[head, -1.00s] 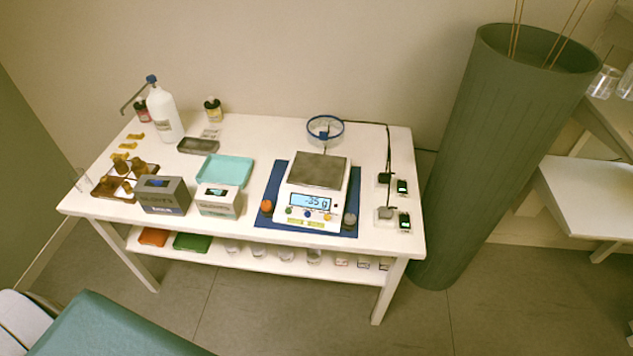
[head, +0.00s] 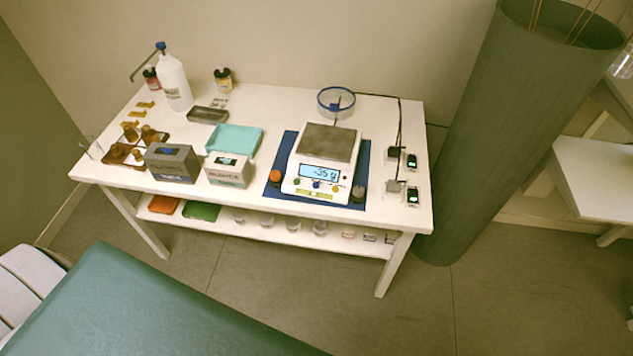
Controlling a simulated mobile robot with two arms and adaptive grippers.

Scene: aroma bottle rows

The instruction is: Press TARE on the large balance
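The large balance (head: 320,170) stands on a blue mat (head: 275,188) on the right half of the white table. It has a grey square weighing plate (head: 329,142) with nothing on it. Its lit display (head: 319,173) appears to read -35 g. A row of small coloured buttons (head: 317,185) runs below the display; their labels are too small to read. An orange-topped object (head: 275,176) and a grey object (head: 358,193) sit on the mat at either side of the balance. Neither of my grippers shows in the head view.
The white table (head: 240,103) also holds a teal tray (head: 234,139), two boxes, a white bottle (head: 173,84), a blue-rimmed ring (head: 336,101) and two small devices. A tall green cylinder (head: 510,130) stands right of it. A teal surface (head: 130,310) fills the lower left.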

